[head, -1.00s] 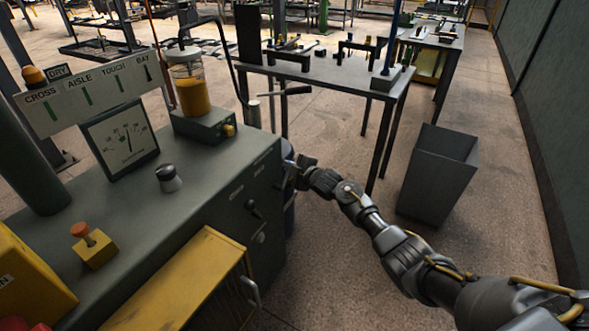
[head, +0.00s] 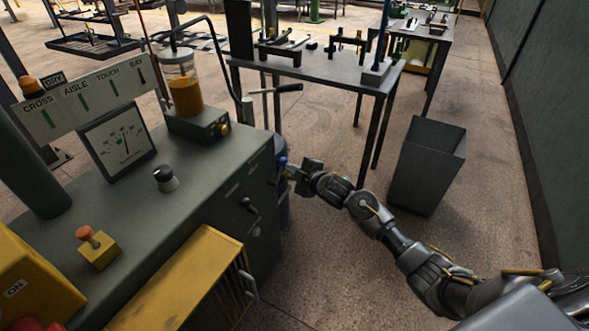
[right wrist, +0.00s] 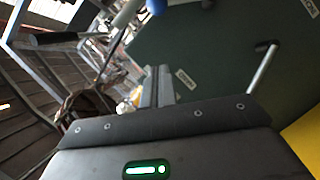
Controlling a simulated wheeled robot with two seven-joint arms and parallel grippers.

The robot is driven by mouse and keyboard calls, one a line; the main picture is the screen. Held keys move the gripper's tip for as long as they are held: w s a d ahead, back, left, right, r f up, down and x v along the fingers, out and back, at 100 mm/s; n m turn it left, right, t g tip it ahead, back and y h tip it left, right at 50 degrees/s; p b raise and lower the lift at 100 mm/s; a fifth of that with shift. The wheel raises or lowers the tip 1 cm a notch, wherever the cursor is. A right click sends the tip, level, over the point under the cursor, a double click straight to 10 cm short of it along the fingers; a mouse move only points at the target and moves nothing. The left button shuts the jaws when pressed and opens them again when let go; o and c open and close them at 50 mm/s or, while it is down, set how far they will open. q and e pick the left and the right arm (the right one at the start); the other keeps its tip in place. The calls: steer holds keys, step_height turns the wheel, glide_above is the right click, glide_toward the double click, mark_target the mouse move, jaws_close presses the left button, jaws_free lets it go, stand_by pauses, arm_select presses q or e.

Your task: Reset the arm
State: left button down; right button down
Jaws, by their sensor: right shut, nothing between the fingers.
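My right arm (head: 395,235) reaches in from the lower right of the head view. My right gripper (head: 290,172) is beside the right-hand side of the grey-green cabinet (head: 225,190), with its tip partly hidden there. In the right wrist view the right gripper's fingers (right wrist: 158,88) are together, with nothing seen between them. I cannot tell whether it touches the cabinet. My left gripper is not in view.
A yellow-topped box (head: 185,280) with a handle stands in front of the cabinet. A grey bin (head: 428,165) stands right of my arm. A dark table (head: 330,72) is behind. Open floor (head: 330,270) lies below my right arm.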

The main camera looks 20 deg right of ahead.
steer(key=shift+s+d+r, duration=0.1)
steer(key=shift+s+d, duration=0.1)
steer(key=shift+s, duration=0.25)
